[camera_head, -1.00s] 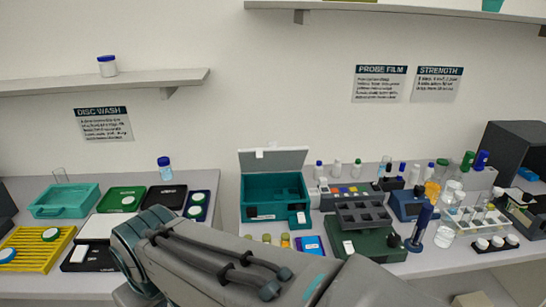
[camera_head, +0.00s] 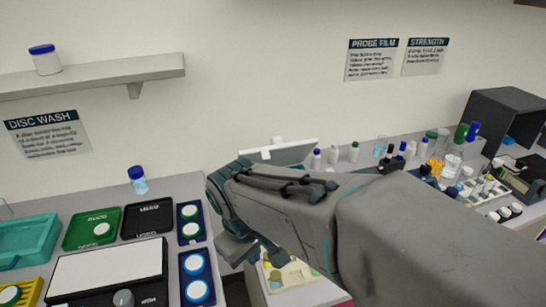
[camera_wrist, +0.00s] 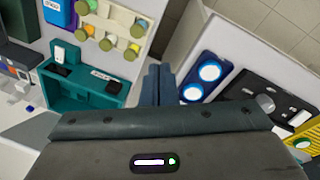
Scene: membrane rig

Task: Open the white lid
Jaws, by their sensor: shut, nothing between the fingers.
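The white lid (camera_head: 285,152) stands raised at the back of its box in the head view; my arm hides most of the box there. In the wrist view the teal box (camera_wrist: 62,98) shows its open inside, and the pale lid (camera_wrist: 22,134) stretches from its far edge at lower left. My gripper (camera_wrist: 158,82) is shut and empty. Its fingers are to the right of the teal box in the wrist view, apart from the lid. In the head view my gripper (camera_head: 262,252) hangs at the left end of the right-hand bench.
A dark blue tray with white discs (camera_wrist: 204,76) stands across a gap from the box. Cream rack (camera_wrist: 112,28) with several round caps lies beside the box. Several bottles (camera_head: 334,153) stand behind my arm. A shelf (camera_head: 100,78) is on the wall at left.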

